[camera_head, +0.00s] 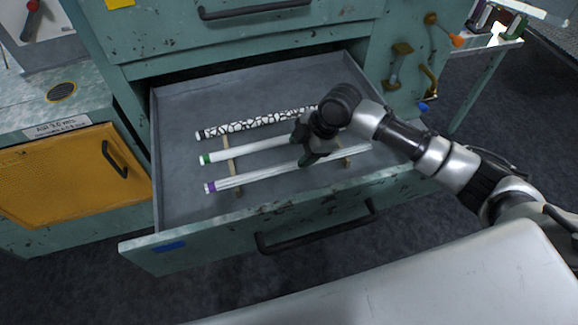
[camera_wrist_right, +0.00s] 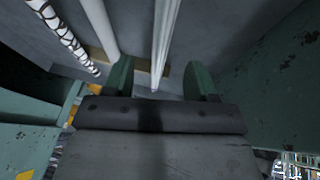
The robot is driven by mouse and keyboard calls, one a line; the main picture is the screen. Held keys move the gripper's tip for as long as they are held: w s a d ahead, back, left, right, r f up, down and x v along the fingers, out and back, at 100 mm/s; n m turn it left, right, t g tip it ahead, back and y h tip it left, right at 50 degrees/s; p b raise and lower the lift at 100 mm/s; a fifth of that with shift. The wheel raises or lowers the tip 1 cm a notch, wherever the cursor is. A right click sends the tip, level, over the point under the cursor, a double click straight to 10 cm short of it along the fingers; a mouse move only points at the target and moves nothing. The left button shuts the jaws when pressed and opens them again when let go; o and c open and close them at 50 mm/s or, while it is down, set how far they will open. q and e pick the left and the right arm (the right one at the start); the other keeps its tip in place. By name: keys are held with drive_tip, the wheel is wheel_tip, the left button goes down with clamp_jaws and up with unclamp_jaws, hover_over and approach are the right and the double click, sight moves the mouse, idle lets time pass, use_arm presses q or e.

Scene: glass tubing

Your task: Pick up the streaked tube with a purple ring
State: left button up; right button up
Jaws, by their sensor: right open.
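The streaked tube with a purple ring (camera_head: 260,178) lies in the open drawer, nearest the drawer front, across two small wooden supports. Its purple ring is at its left end. In the right wrist view the streaked tube (camera_wrist_right: 163,40) runs toward the space between the green fingers. My right gripper (camera_head: 312,154) is over the right half of the tubes, and its wrist hides part of them. In the right wrist view its fingers (camera_wrist_right: 160,82) are apart, one on each side of the streaked tube's line. Contact cannot be told. My left gripper is not in view.
A plain white tube with a green ring (camera_head: 245,148) lies just behind, and a black-and-white patterned tube (camera_head: 250,124) lies farther back. The drawer's front wall (camera_head: 190,238) is close to the streaked tube. The drawer floor (camera_head: 180,115) is bare at left.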

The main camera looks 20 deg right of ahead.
sight(286, 166)
drive_tip(key=shift+x, duration=1)
drive_tip(key=x, duration=0.2)
drive_tip(key=p+x, duration=0.1)
drive_tip(key=x, duration=0.1)
drive_tip(key=shift+s+a+f, duration=0.1)
drive_tip(key=shift+a+f, duration=0.15)
drive_tip(key=shift+a, duration=0.35)
drive_tip(key=shift+a+f, duration=0.1)
drive_tip(key=shift+f, duration=0.2)
drive_tip(key=shift+c, duration=0.3)
drive_tip(key=c, duration=1)
